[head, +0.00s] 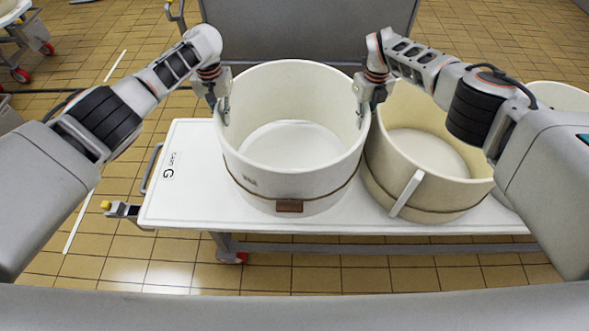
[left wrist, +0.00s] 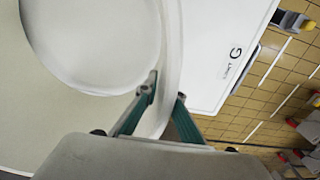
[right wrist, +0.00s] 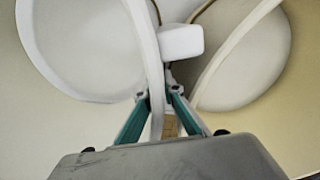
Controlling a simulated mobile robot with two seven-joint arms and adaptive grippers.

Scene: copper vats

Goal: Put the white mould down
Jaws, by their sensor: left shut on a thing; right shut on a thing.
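The white mould (head: 315,183) is a large, round, open tub with a brown band and a small brown tag low on its front. It is upright over the left part of the white cart top (head: 185,190); I cannot tell whether its base touches the top. My left gripper (head: 224,108) is shut on its left rim, and the left wrist view shows the fingers (left wrist: 164,94) astride the wall. My right gripper (head: 363,108) is shut on its right rim, with the fingers astride the wall in the right wrist view (right wrist: 158,94).
A cream mould (head: 445,200) with a white upright strip stands close on the right, with little or no gap. Part of another mould (head: 560,95) shows beyond it. The cart top is bare at the left, by the letter G. A grey panel (head: 310,25) stands behind.

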